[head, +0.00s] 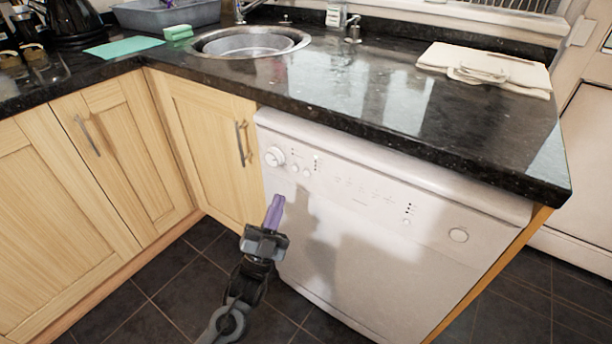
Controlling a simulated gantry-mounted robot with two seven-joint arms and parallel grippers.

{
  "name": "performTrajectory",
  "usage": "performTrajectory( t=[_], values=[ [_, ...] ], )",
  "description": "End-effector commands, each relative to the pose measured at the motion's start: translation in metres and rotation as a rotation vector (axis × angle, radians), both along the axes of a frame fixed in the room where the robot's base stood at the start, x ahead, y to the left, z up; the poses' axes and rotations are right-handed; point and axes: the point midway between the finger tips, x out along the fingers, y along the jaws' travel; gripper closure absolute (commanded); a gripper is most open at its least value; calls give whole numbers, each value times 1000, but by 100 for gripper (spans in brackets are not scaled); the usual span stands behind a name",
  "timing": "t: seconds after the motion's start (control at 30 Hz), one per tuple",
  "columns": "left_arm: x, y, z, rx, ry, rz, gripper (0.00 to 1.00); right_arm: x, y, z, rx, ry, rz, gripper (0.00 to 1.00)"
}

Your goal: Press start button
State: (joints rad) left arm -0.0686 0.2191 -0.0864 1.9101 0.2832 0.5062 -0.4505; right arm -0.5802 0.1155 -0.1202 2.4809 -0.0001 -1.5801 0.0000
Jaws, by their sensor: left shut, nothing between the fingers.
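A white dishwasher (390,262) stands under the counter. Its control panel has a round dial (274,156) at the left end, with small round buttons (300,169) and indicator dots beside it. No label is legible, so I cannot tell which is the start button. My left gripper (275,204) is shut and empty, its purple fingers pointing up in front of the machine's left side, below the dial in the picture. Whether it touches the front I cannot tell. My right gripper is not in view.
The dark granite counter (350,95) overhangs the panel. It holds a round sink (215,50), folded cloths (485,68) and a green cloth (124,47). Wooden cabinets with metal handles (242,144) stand at the left. The tiled floor (150,285) is clear.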

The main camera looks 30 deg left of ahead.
Motion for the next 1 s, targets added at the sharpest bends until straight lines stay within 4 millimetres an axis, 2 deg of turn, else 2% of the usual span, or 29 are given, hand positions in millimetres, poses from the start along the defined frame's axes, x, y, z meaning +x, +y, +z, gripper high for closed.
performTrajectory(
  t=[0.3,0.5,0.7,1.0],
  values=[
    [39,-3,-2,-1,-2,0,100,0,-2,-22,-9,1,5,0],
    [59,-4,-1,-1,-1,-1,100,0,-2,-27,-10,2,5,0],
    [69,-5,0,0,-1,-1,100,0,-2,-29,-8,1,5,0],
    [72,-5,0,1,1,-1,100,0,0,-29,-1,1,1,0]
  ],
)
